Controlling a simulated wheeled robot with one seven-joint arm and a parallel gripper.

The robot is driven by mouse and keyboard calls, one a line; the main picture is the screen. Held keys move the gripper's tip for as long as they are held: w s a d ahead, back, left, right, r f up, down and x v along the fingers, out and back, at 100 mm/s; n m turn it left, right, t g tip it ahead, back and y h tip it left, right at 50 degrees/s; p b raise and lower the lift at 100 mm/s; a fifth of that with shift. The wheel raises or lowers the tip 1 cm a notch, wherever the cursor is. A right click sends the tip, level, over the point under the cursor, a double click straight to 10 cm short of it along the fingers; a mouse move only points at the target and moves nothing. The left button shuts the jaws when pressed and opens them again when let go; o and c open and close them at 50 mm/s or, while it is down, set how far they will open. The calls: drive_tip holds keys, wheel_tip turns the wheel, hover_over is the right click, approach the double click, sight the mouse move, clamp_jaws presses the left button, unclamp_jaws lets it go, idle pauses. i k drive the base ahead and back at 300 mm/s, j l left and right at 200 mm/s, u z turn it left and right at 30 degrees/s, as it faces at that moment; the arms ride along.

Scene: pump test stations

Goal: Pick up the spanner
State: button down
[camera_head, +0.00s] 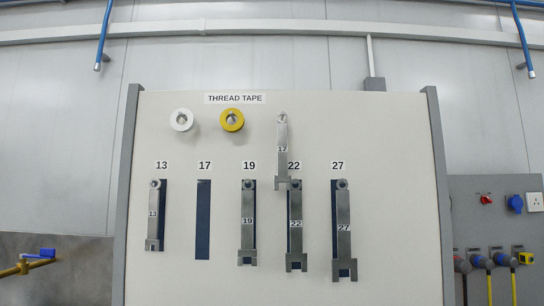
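Several grey spanners hang upright on a pale board. The 13 spanner (153,215) hangs at the left, slightly left of its dark blue outline. The 19 spanner (247,222), the 22 spanner (295,228) and the 27 spanner (344,232) hang over their dark outlines. The 17 spanner (282,150) hangs higher, between the 19 and 22 labels, its lower jaw over the top of the 22 spanner. The dark outline under the 17 label (203,220) is bare. The task does not say which spanner. My gripper is not in view.
The board (390,200) has grey side posts. A white tape roll (175,122) and a yellow tape roll (240,122) hang under the THREAD TAPE label. Blue hoses (103,35) hang above. A blue-handled valve (38,259) is at lower left; a socket panel (500,212) is at right.

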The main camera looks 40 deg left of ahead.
sight(281, 176)
drive_tip(key=u, duration=1.45)
